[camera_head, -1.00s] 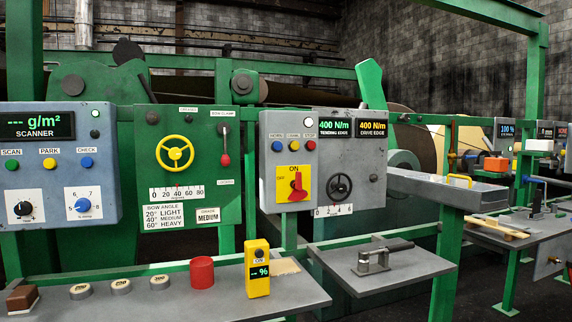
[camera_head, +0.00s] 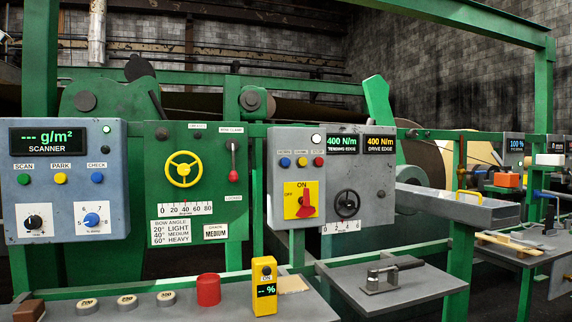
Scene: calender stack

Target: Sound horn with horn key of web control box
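The web control box (camera_head: 332,255) is the grey box right of centre, with two lit "400 N/m" displays for tending edge and drive edge. On its upper left is a row of three small buttons: a blue button (camera_head: 284,162), a yellow button (camera_head: 301,162) and a red button (camera_head: 318,162). The small labels above them are too blurred to read surely, so I cannot tell which is the horn key. A white lamp (camera_head: 316,138) sits above the row. Below are a red switch (camera_head: 306,203) on a yellow plate and a black handwheel (camera_head: 347,203). My gripper is not in view.
Left are the scanner box (camera_head: 70,190) and a green panel with a yellow handwheel (camera_head: 184,169). A front shelf holds a red cylinder (camera_head: 208,290) and a yellow meter (camera_head: 264,284). A second shelf holds a clamp-like tool (camera_head: 392,273). Green posts and rails surround the boxes.

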